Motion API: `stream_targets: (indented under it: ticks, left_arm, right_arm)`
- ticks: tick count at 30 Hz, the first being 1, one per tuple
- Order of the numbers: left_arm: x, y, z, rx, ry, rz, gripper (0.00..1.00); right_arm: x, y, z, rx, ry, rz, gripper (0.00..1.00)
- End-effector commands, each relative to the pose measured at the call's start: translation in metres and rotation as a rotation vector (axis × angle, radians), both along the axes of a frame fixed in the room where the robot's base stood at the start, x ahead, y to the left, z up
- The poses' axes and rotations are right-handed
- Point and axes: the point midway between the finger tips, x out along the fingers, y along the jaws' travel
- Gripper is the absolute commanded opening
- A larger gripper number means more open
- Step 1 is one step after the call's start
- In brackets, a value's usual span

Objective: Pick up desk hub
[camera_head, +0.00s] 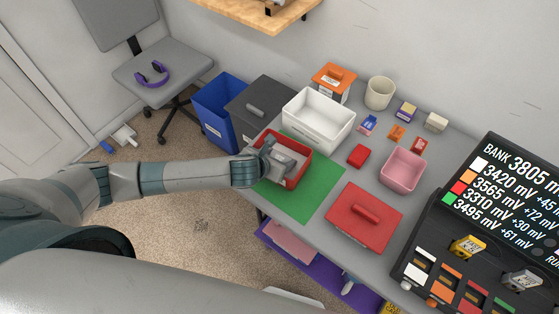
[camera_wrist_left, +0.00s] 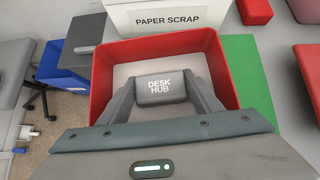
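The desk hub (camera_wrist_left: 161,88) is a grey block with white "DESK HUB" lettering, seen in the left wrist view inside a red open bin (camera_wrist_left: 222,62). My left gripper (camera_wrist_left: 161,92) reaches down into the bin. Its two fingers lie against the left and right sides of the hub, with no clear gap. In the head view the left gripper (camera_head: 272,158) is at the red bin (camera_head: 297,178) and partly hides the hub. My right gripper is out of view.
A white bin (camera_head: 318,122) labelled "PAPER SCRAP" in the wrist view stands just behind the red bin. A green mat (camera_head: 313,205) lies beside it. A red lid (camera_head: 364,218), pink bin (camera_head: 403,170) and display panel (camera_head: 520,190) are to the right. A blue bin (camera_head: 214,118) stands left.

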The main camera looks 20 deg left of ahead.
Motion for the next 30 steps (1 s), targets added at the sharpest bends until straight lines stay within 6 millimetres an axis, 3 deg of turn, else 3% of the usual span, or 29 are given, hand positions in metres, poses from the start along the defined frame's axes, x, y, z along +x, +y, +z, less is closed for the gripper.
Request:
stream_targets:
  ticks: [14, 20, 30]
  left_arm:
    - [0.001, 0.000, 0.007, -0.001, -0.002, -0.001, 0.35]
    - [0.001, 0.000, 0.029, -0.001, -0.003, -0.002, 0.35]
    - [0.001, 0.000, 0.084, -0.001, -0.003, -0.001, 0.35]
  right_arm:
    - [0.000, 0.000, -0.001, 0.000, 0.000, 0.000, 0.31]
    - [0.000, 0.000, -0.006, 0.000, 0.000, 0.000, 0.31]
    - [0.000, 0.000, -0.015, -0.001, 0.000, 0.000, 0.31]
